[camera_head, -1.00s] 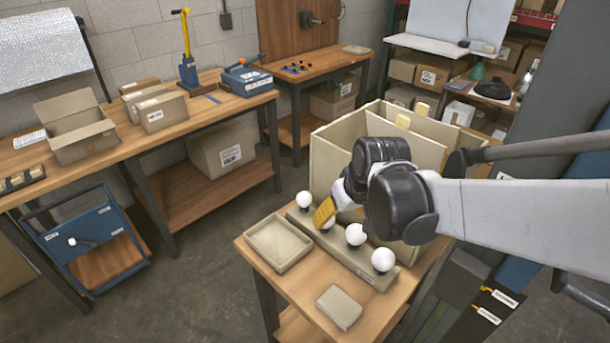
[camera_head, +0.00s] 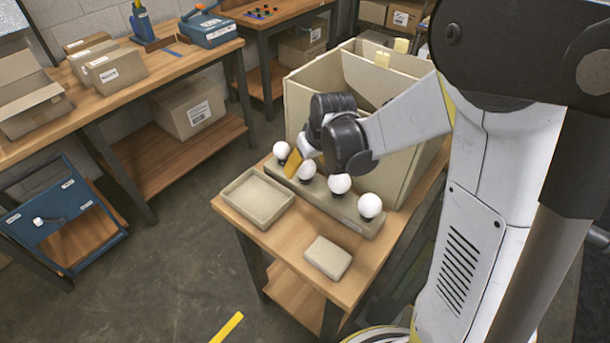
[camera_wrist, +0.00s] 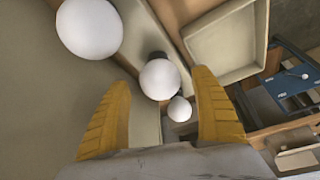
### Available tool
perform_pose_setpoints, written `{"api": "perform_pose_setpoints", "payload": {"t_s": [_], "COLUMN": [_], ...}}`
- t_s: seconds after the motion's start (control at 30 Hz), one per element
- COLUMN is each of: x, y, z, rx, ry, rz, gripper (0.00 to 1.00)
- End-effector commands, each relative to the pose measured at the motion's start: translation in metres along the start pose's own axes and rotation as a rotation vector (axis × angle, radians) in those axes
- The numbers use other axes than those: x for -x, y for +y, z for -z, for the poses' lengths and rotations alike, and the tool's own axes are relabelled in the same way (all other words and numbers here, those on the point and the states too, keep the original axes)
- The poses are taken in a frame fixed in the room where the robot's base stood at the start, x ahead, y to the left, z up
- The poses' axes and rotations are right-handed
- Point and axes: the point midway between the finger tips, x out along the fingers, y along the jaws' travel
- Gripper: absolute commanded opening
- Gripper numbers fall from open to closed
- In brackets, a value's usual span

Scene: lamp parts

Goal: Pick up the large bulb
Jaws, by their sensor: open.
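Several white round bulbs stand in a row on a grey-beige holder (camera_head: 350,208). They are the far-left bulb (camera_head: 281,150), the second (camera_head: 308,171), the third (camera_head: 340,183) and the near-right bulb (camera_head: 370,205). My gripper (camera_head: 293,162) is low over the holder's far end, with a yellow finger between the first two bulbs. In the wrist view my gripper (camera_wrist: 164,84) is open. A bulb (camera_wrist: 159,80) and a smaller-looking bulb (camera_wrist: 180,109) show between its fingers. Another bulb (camera_wrist: 88,28) looks biggest, at upper left, outside them.
A tall beige open bin (camera_head: 395,165) with dividers stands right behind the bulb row. A shallow beige tray (camera_head: 257,198) and a small beige block (camera_head: 328,258) sit on the small wooden table (camera_head: 300,285) in front. A long workbench (camera_head: 130,85) is at left.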

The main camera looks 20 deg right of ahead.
Motion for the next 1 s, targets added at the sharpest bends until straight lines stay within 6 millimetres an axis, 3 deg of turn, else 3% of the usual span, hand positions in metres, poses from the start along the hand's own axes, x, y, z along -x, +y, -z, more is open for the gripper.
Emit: {"api": "perform_pose_setpoints", "payload": {"t_s": [0.03, 0.1, 0.33, 0.5, 0.87, 1.0], "x": [-0.013, -0.019, -0.019, -0.019, -0.018, -0.002], "y": [0.000, 0.000, 0.000, 0.000, 0.000, 0.000], "z": [-0.001, -0.001, 0.000, 0.000, 0.001, 0.007], "rx": [0.001, 0.001, 0.000, 0.000, 0.000, 0.000], "ry": [0.000, 0.000, 0.000, 0.000, 0.000, 0.000], "rz": [0.000, 0.000, 0.000, 0.000, 0.000, 0.000], "gripper": [0.75, 0.75, 0.75, 0.26, 0.26, 0.26]}}
